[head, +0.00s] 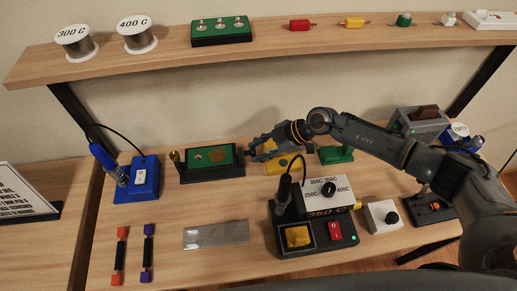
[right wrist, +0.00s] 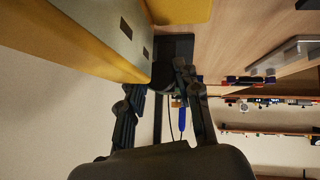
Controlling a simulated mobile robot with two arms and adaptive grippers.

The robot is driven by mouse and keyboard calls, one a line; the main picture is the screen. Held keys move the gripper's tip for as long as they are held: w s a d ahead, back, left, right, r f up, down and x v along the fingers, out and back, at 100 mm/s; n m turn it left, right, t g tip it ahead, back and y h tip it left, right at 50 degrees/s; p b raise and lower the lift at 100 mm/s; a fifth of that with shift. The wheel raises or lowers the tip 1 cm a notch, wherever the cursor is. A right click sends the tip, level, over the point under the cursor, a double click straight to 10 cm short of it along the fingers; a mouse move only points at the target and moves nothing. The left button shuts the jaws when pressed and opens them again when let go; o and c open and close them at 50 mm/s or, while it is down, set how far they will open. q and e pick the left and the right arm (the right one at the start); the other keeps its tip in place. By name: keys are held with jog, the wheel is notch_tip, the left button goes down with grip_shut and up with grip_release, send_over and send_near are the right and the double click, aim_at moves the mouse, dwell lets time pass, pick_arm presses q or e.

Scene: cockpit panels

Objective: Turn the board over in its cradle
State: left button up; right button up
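The green board (head: 222,156) sits in a dark cradle (head: 208,176) at the back middle of the bench. A round silver part and a brownish patch show on its upper face. A brass-coloured post (head: 176,160) stands at the cradle's left end. My right gripper (head: 250,153) is at the cradle's right end, covering that end. In the right wrist view its two fingers (right wrist: 160,82) stand apart, one on each side of a dark part at the cradle's end. I cannot tell whether they press on it. My left gripper is not in view.
A yellow box (head: 285,166) and a green block (head: 335,155) stand right of the cradle, close under my right arm. A soldering station (head: 327,196) stands in front. A blue iron stand (head: 145,177) is at left. A grey metal plate (head: 216,235) lies on the bench.

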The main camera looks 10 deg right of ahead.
jog(key=c, duration=0.5)
jog(key=shift+o, duration=0.2)
jog(key=shift+s+r+p, duration=0.1)
jog(key=shift+p, duration=0.4)
jog(key=n+t+p, duration=0.1)
jog(key=t+p, duration=0.1)
jog(key=p, duration=0.1)
jog(key=shift+s+p, duration=0.2)
jog(key=shift+p, duration=0.15)
jog(key=shift+n+t+p, duration=0.3)
jog(key=shift+f+n+t+y, duration=0.25)
jog(key=shift+n+t+y, duration=0.05)
jog(key=shift+t, duration=0.2)
jog(key=shift+f+n+t, duration=0.1)
jog(key=shift+n+t, duration=0.4)
jog(key=shift+t, duration=0.3)
jog(key=o, duration=1.1)
jog(key=shift+o, duration=0.2)
